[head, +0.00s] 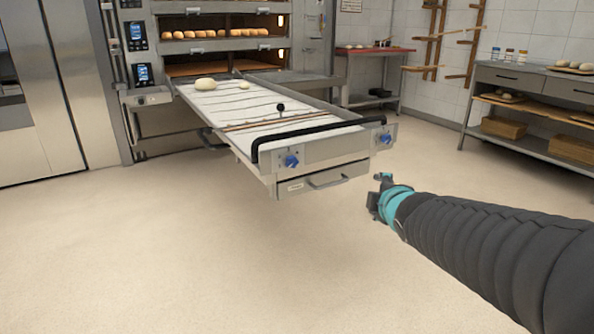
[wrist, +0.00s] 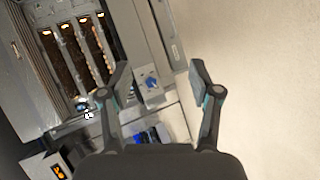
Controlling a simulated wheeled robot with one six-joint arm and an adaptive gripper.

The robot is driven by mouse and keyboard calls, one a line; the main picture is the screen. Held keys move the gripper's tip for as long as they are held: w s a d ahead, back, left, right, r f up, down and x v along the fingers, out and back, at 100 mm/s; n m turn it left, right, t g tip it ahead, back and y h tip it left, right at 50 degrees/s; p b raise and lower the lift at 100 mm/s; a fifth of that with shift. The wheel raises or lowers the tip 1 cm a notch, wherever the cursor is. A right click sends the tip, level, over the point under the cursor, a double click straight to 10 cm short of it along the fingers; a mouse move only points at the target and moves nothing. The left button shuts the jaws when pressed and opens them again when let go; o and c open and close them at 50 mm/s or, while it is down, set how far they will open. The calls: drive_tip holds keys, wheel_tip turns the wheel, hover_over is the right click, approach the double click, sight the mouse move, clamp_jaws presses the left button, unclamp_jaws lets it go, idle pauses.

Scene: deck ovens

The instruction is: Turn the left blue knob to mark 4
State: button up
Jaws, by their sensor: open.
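The left blue knob (head: 290,161) is on the front panel of the loader (head: 325,150), near its left end. Its pointer and the marks around it are too small to read. A second blue knob (head: 386,137) is at the panel's right end. My gripper (head: 376,189) is open and empty, in front of the loader and to the right of the left knob, apart from both knobs. In the wrist view, my gripper's (wrist: 158,74) fingers are spread, and a small blue knob (wrist: 151,82) on a grey plate shows between them, farther off; which one I cannot tell.
A black bar handle (head: 315,133) runs above the knobs, and a drawer handle (head: 327,181) sits below. Dough lies on the loader's belt (head: 235,108). Deck ovens (head: 220,45) stand behind. The floor (head: 200,260) in front is clear. A table (head: 530,95) stands right.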

drive_tip(key=w+a+f+n+t+y+b, duration=0.1)
drive_tip(key=w+a+f+n+t+y, duration=0.15)
drive_tip(key=w+a+n, duration=0.35)
drive_tip(key=n+y+b, duration=0.2)
drive_tip(key=n+y, duration=0.5)
drive_tip(key=n, duration=0.4)
approach(293, 163)
drive_tip(key=shift+g+h, duration=0.25)
drive_tip(key=shift+g, duration=0.2)
drive_tip(key=x, duration=0.3)
drive_tip(key=p+x, duration=0.1)
drive_tip(key=x, duration=0.2)
drive_tip(key=r+p+x, duration=0.1)
drive_tip(key=x, duration=0.3)
drive_tip(key=c, duration=1.2)
